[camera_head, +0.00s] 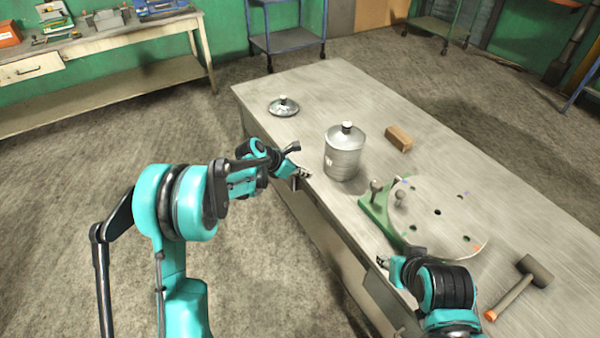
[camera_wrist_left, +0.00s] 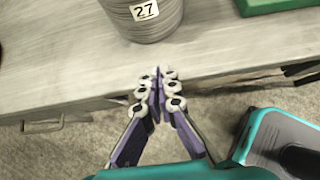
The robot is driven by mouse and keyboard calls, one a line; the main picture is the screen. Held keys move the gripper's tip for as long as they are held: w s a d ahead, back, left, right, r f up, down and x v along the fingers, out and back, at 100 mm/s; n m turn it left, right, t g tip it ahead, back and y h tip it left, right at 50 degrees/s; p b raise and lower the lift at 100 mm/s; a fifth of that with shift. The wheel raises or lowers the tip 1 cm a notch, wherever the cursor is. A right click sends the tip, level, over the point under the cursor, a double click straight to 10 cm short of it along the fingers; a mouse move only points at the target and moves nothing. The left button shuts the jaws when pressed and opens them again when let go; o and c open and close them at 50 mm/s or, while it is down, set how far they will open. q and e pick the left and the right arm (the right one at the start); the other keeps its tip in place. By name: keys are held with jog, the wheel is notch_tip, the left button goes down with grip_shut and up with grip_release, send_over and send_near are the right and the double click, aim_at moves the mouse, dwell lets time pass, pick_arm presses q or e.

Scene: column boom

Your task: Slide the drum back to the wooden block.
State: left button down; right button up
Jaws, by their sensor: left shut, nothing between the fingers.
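A lid with a knob (camera_head: 284,106) lies left of the drum. A green fixture (camera_head: 378,212) with a round holed plate (camera_head: 450,228) stands right of it. A mallet (camera_head: 532,272) lies at far right.

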aim_at(328, 173)
pick_arm(q)
jog(key=b+x, duration=0.1)
jog(key=x, duration=0.3)
jog(key=shift+f, duration=0.1)
jog(key=w+d+b, duration=0.1)
jog(key=w+d, duration=0.1)
jog(key=shift+d, duration=0.3)
jog(key=shift+w+d, duration=0.2)
jog(key=shift+d, duration=0.05)
jog(key=shift+w+d, duration=0.1)
